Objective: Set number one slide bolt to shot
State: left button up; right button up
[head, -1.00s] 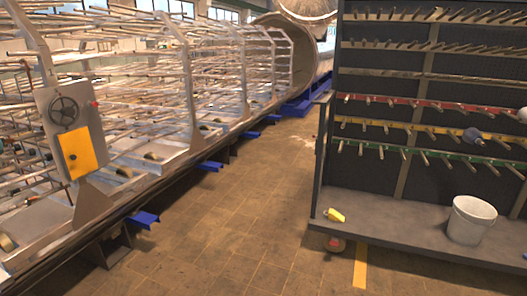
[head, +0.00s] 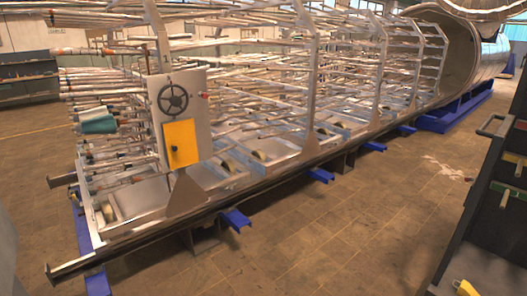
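A grey control panel (head: 197,84) stands upright on the near end of the long metal rack. It carries a dark handwheel (head: 173,99), a yellow cover or door (head: 180,143) and a small red knob (head: 204,95). I cannot make out a slide bolt or its number at this size; a small dark spot shows on the yellow door. Neither of my grippers is in the head view.
The long rack (head: 300,70) holds many rods and runs back to a large open cylindrical chamber (head: 440,50). Blue feet (head: 236,219) jut into the aisle. A dark shelf unit (head: 490,210) stands at right. The tiled floor (head: 340,235) between is clear.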

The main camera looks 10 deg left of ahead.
aim_at(232, 189)
jog(key=i+u, duration=0.5)
jog(key=i+l+u, duration=0.1)
jog(key=i, duration=0.45)
jog(key=i+l, duration=0.15)
jog(key=i, duration=0.4)
jog(key=i+l+u, duration=0.15)
jog(key=i, duration=0.35)
jog(key=i+l, duration=0.25)
jog(key=i, duration=0.3)
jog(key=i+l+u, duration=0.15)
jog(key=i, duration=0.35)
